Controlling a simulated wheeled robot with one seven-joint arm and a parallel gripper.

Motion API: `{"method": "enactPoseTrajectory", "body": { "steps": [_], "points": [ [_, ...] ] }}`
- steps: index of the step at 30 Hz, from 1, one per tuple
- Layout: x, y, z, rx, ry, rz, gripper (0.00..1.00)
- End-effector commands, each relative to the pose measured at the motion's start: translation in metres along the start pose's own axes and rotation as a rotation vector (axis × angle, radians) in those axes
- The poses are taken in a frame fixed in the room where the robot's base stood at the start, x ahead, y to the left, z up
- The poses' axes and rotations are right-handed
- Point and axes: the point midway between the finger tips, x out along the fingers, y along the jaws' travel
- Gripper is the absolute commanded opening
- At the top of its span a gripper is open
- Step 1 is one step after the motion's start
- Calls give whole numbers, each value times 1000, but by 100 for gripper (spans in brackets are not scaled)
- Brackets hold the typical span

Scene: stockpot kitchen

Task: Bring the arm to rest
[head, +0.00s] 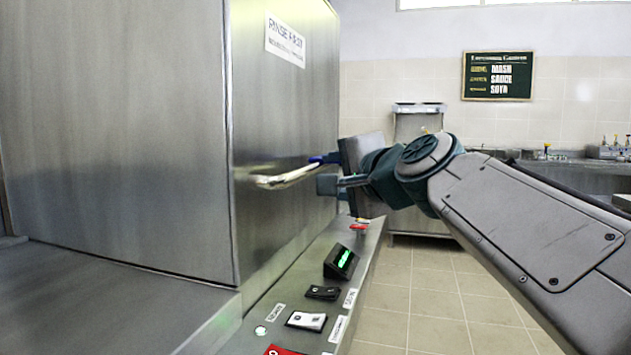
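My arm reaches in from the right in the head view, and my gripper (322,172) points left at the side of a steel hood machine. Its two fingers are apart, one above the other. They are close to the far end of the hood's bar handle (287,178). I cannot tell whether either finger touches the handle.
The steel hood (120,130) fills the left and reaches down to its counter. A control ledge (262,308) with switches and a green-lit display (343,260) lies below the handle. Tiled floor (440,300) is clear. Steel sinks (560,172) stand behind my arm.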

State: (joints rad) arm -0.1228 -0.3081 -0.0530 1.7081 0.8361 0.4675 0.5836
Motion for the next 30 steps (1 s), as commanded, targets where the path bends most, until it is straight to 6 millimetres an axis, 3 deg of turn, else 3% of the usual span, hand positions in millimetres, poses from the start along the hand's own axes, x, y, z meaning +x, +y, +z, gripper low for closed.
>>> {"method": "enactPoseTrajectory", "body": {
  "steps": [17, 26, 30],
  "points": [
    [-7, -6, 5, -3, -19, -2, 43],
    [-14, -57, -4, -3, -16, -1, 43],
    [-16, -70, -6, -3, -15, -1, 43]
  ]
}}
